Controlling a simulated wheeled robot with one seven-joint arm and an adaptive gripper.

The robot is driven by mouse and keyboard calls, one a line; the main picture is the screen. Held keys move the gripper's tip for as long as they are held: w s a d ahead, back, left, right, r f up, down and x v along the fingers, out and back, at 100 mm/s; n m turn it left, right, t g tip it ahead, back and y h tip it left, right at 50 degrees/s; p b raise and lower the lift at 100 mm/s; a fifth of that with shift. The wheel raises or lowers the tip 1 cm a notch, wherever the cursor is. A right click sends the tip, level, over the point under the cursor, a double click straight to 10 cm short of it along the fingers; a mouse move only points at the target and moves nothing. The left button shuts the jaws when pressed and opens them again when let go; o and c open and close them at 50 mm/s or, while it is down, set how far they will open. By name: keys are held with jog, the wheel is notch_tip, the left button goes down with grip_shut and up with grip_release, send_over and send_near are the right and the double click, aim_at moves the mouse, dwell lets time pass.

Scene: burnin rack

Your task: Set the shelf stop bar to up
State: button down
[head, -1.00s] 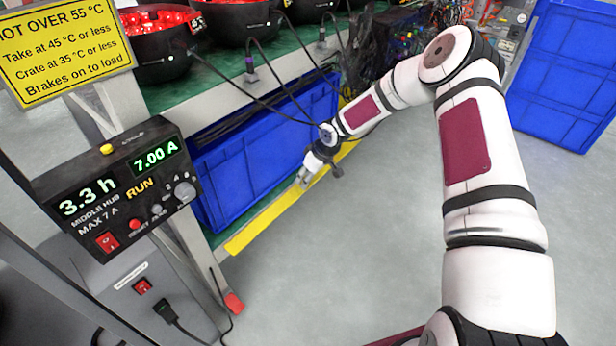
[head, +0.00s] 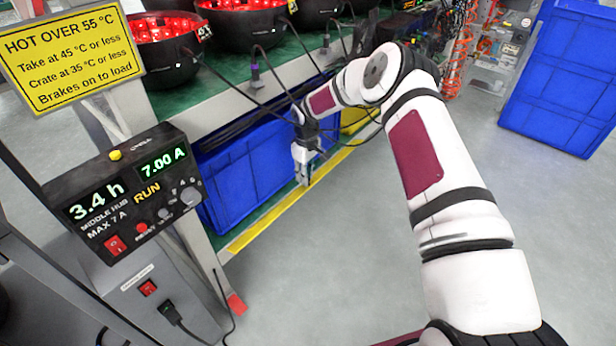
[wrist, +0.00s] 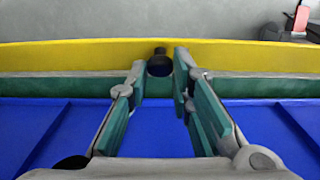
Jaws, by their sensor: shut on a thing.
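The shelf stop bar (head: 268,218) is a long yellow bar along the front edge of the lower shelf, in front of the blue crate. It spans the wrist view as a yellow band (wrist: 80,54). A dark round knob (wrist: 160,66) sits at the middle of that band, between my fingertips. My gripper (head: 303,182) is at the bar in the head view, fingers pointing down. In the wrist view my gripper (wrist: 160,72) has its green-padded fingers closed about the knob. I cannot tell the bar's exact tilt.
A blue crate (head: 240,172) sits on the lower shelf behind the bar. Black bowls (head: 238,28) with red lights stand on the shelf above, with cables hanging down. A control box (head: 125,195) reads RUN at left. Open grey floor (head: 350,260) lies in front.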

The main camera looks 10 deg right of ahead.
dwell(0.3)
jog(key=c, duration=1.4)
grip_release()
jog(key=shift+s+d+f+t+y, duration=0.3)
jog(key=shift+s+d+t+y, duration=0.2)
jog(key=shift+t, duration=0.2)
jog(key=shift+s+d+f+t+y+b, duration=0.25)
jog(key=shift+s+f+t+y+b, duration=0.2)
jog(key=shift+t+y+b, duration=0.35)
jog(key=shift+a+p+v, duration=0.1)
jog(key=shift+p+v, duration=1.3)
jog(key=shift+v, duration=2.1)
jog(key=shift+a+p+v, duration=0.15)
jog(key=shift+p+v, duration=1.25)
jog(key=shift+v, duration=2.1)
jog(key=shift+s, duration=0.2)
